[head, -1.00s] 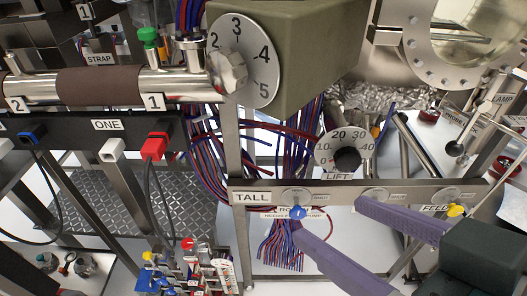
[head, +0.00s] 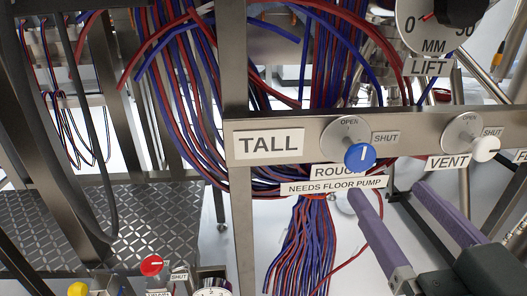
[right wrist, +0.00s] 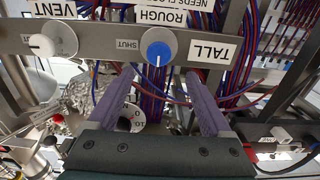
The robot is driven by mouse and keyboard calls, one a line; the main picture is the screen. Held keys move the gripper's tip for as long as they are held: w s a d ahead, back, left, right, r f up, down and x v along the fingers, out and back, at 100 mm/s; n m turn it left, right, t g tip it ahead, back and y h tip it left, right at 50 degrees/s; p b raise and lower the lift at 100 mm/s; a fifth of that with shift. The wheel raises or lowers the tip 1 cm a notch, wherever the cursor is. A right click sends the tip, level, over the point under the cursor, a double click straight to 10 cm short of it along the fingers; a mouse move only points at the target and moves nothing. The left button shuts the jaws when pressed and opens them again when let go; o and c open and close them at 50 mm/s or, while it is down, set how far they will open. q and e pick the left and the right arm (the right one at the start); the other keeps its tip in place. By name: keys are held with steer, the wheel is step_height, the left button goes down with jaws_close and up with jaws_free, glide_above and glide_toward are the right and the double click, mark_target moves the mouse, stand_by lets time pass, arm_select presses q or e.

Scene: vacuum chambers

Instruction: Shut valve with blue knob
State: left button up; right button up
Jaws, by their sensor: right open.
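The blue knob (head: 360,156) sits on a round metal dial on the steel rail labelled TALL, above the ROUGH label. In the right wrist view, which is upside down, the blue knob (right wrist: 158,50) lies ahead, between the lines of the two fingers (right wrist: 161,74), with no visible contact. My left gripper is not in view.
A white VENT knob (head: 485,149) is on the same rail to the right. The LIFT dial (head: 432,30) is above it. Red and blue cable bundles (head: 190,90) hang behind the rail. A red knob (head: 151,265) is at lower left.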

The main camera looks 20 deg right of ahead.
mark_target(363, 157)
steer(key=x, duration=0.9)
steer(key=shift+w+d, duration=0.25)
steer(key=shift+w, duration=0.1)
jaws_close()
